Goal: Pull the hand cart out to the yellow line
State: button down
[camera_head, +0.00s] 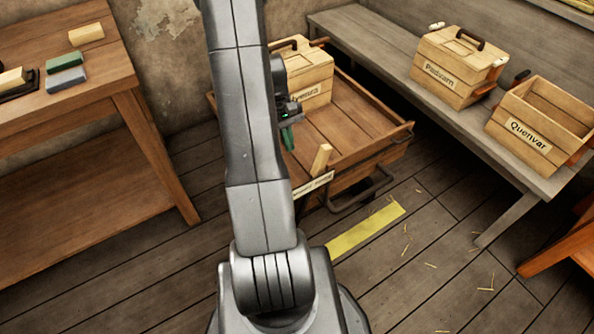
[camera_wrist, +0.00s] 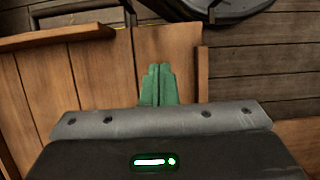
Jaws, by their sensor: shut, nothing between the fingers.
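The hand cart (camera_head: 345,122) is a low wooden cart with raised rims, standing in the middle behind my arm. A dark bar handle (camera_head: 362,190) sticks out from its near side. The yellow line (camera_head: 372,227) is a strip on the floor just in front of the cart, partly hidden by my arm. My gripper (camera_head: 287,138) has green fingers, shut and empty, over the cart's deck and apart from the handle. In the wrist view the fingers (camera_wrist: 159,84) are together above the cart's planks (camera_wrist: 75,75), and a dark bar (camera_wrist: 82,12) shows at the upper left.
A lidded crate (camera_head: 312,80) rides on the cart's back. The bench (camera_head: 365,42) at right holds a crate marked Piedkarn (camera_head: 440,82) and an open crate marked Quenvar (camera_head: 525,140). A wooden table (camera_head: 60,85) stands at left. Floor right of the yellow line is mostly clear.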

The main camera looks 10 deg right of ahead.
jog(key=b, duration=0.2)
send_near(302, 194)
notch_tip(302, 194, down, 2)
jog(key=shift+f, duration=0.1)
jog(key=shift+s+d+r, duration=0.15)
jog(key=shift+s+d, duration=0.05)
jog(key=shift+s, duration=0.35)
jog(key=shift+s+d+r, duration=0.15)
jog(key=shift+s+d, duration=0.1)
jog(key=shift+s, duration=0.3)
jog(key=shift+s+d, duration=0.25)
jog(key=shift+s, duration=0.35)
